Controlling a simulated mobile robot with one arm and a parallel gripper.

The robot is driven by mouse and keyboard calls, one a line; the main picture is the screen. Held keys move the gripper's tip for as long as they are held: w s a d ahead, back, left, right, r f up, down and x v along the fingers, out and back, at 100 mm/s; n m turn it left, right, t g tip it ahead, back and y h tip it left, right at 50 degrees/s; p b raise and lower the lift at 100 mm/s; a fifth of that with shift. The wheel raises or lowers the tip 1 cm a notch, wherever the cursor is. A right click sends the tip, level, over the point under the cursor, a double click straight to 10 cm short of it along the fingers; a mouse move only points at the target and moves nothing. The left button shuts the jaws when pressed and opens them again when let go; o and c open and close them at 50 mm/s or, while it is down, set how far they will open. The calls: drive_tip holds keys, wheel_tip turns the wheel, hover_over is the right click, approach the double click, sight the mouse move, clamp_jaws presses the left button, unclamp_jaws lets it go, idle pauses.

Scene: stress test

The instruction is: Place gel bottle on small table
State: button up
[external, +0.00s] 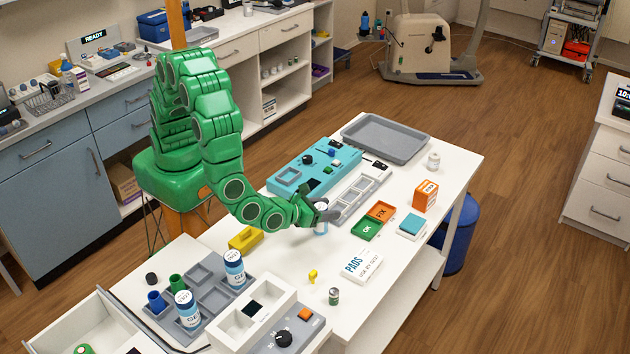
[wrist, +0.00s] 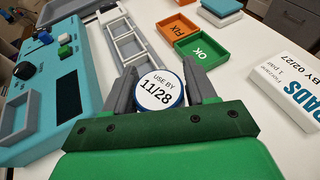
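A white and blue bottle (external: 321,228) is upright at my gripper (external: 322,212), over the middle of the white table (external: 300,262). In the wrist view its round lid (wrist: 160,90) reads "USE BY 11/28" and sits between my gripper's two grey fingers (wrist: 162,88), which look closed against its sides. Its label is mostly hidden, and I cannot tell whether its base touches the table. Two similar bottles marked "GE..." stand in the grey compartment tray at the front left: one at the back (external: 234,270), one at the front (external: 188,312).
A teal device (external: 312,165) and a grey-white slotted rack (external: 355,197) lie behind the gripper. Green OK (external: 367,229) and orange FIX (external: 381,211) trays and a PADS box (external: 361,265) are to the right.

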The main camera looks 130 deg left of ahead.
drive_tip(key=shift+o, duration=1.4)
drive_tip(key=shift+r, duration=0.15)
drive_tip(key=v, duration=1.1)
drive_tip(key=s+a+r+n+g+h, duration=0.2)
drive_tip(key=s+a+r+n+g, duration=0.3)
drive_tip(key=s, duration=0.4)
drive_tip(key=s+a+r+n+g+h, duration=0.2)
drive_tip(key=s+a+r+n+g, duration=0.15)
drive_tip(key=s+r+n, duration=0.4)
drive_tip(key=s+d+r+n+h, duration=0.1)
drive_tip(key=s+d+n+h, duration=0.1)
drive_tip(key=s, duration=0.4)
drive_tip(key=s+d+r+n+h, duration=0.2)
drive_tip(key=s+n+h, duration=0.1)
drive_tip(key=s+n, duration=0.1)
drive_tip(key=s+d+r+n+t+h, duration=0.1)
drive_tip(key=s+d+n+h, duration=0.1)
drive_tip(key=s, duration=0.5)
drive_tip(key=shift+s+r+n+h, duration=0.25)
drive_tip(key=shift+s+n+h, duration=0.05)
drive_tip(key=shift+n+h, duration=0.45)
drive_tip(key=shift+s+d+r+n, duration=0.25)
drive_tip(key=shift+s+d+n, duration=0.05)
drive_tip(key=shift+d, duration=0.3)
